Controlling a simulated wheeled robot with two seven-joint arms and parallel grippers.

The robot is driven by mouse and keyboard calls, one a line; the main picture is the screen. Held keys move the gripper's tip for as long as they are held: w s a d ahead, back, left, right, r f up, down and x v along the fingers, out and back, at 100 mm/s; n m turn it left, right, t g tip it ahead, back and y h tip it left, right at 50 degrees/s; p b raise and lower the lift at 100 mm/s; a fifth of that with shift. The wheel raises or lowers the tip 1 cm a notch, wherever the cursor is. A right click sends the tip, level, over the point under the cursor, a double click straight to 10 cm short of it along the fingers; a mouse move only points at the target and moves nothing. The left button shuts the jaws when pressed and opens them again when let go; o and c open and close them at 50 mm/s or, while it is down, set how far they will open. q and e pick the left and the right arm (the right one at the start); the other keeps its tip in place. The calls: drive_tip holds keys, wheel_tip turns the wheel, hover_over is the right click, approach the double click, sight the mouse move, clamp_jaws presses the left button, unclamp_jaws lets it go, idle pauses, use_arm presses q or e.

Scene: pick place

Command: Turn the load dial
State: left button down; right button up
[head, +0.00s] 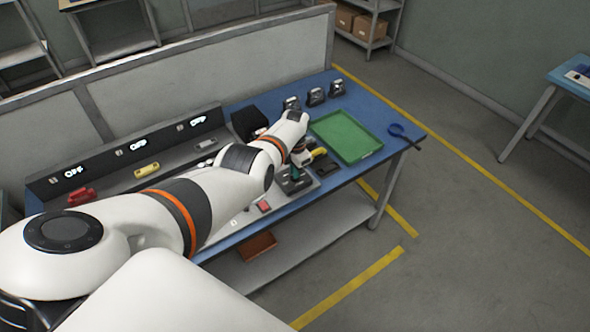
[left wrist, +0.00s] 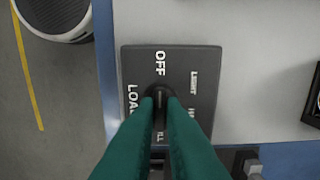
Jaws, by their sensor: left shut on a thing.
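The fingers hide the lower part of the plate, and I cannot clearly read the dial's setting. In the head view the left gripper (head: 297,172) is small and reaches down to the dial plate (head: 292,185) near the table's front edge. My right gripper is not in view.
A green tray (head: 375,151) lies right of the dial on the blue table (head: 399,116). A yellow-and-black item (head: 319,153) sits close beside the gripper. Behind stand a black box (head: 249,123) and a console (head: 108,163) with several OFF displays. A red block (head: 263,206) lies left of the dial.

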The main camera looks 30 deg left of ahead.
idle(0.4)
use_arm(q)
drive_tip(key=c, duration=1.5)
unclamp_jaws()
drive_tip(key=shift+r, duration=0.1)
drive_tip(key=shift+r+p, duration=0.3)
drive_tip(key=shift+p, duration=0.05)
wheel_tip(320, 180, up, 4)
drive_tip(key=p, duration=0.3)
drive_tip(key=shift+r, duration=3.65)
drive_tip(key=shift+f, duration=0.1)
